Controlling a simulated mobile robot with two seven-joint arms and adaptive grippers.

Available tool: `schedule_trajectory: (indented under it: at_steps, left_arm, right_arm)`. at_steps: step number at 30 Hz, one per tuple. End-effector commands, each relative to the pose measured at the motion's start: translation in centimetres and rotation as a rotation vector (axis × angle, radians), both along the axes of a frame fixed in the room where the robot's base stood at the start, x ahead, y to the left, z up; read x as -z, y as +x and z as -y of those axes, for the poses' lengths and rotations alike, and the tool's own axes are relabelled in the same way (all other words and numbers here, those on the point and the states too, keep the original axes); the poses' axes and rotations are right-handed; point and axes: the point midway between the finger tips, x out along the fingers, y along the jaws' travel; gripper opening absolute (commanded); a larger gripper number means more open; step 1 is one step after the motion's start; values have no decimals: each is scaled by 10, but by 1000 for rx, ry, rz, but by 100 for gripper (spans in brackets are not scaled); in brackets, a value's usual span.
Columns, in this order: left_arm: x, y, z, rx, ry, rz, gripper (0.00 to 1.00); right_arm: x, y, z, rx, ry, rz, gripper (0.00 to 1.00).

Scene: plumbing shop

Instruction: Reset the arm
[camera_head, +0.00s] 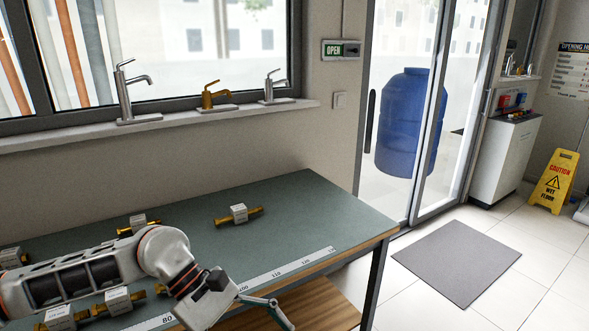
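My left arm (75,279) comes in from the left, low over the near side of the workbench, and bends down at a rounded joint. My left gripper (262,307) is at the bottom of the view by the bench's front edge. One finger linkage shows, reaching right past the edge; the other finger is hidden or cut off, so its opening is unclear. I see nothing held in the visible part. My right arm and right gripper are not in view.
The green-topped workbench (300,215) carries several tagged brass fittings, one (238,215) in the clear area beyond the gripper and others (118,300) close by the arm. A ruler strip (290,271) runs along the front. The floor mat (455,262) and wet-floor sign (554,182) are right.

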Motion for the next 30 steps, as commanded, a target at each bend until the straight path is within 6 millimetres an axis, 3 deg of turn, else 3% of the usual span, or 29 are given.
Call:
schedule_trajectory:
  at_steps: [1, 6, 10, 14, 18, 22, 26, 30]
  left_arm:
    - [-3, -14, 25, -43, -78, -92, 89]
    - [-35, -34, 86, -231, -317, -423, 89]
    - [-63, -30, 113, -389, -481, -715, 89]
    - [-83, -11, 122, -556, -629, -1037, 89]
    - [-85, 23, 110, -742, -773, -1411, 89]
    - [-63, 57, 83, -915, -897, -1776, 89]
    - [-15, 81, 43, -1086, -1016, -2152, 89]
    - [62, 86, -9, -1267, -1152, -2558, 89]
  right_arm:
    - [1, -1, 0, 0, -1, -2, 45]
    - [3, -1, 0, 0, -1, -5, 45]
    - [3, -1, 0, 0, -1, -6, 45]
    - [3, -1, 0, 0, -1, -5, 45]
    - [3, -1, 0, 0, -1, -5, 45]
    - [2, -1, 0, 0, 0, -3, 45]
    - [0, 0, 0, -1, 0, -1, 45]
    - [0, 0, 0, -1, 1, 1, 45]
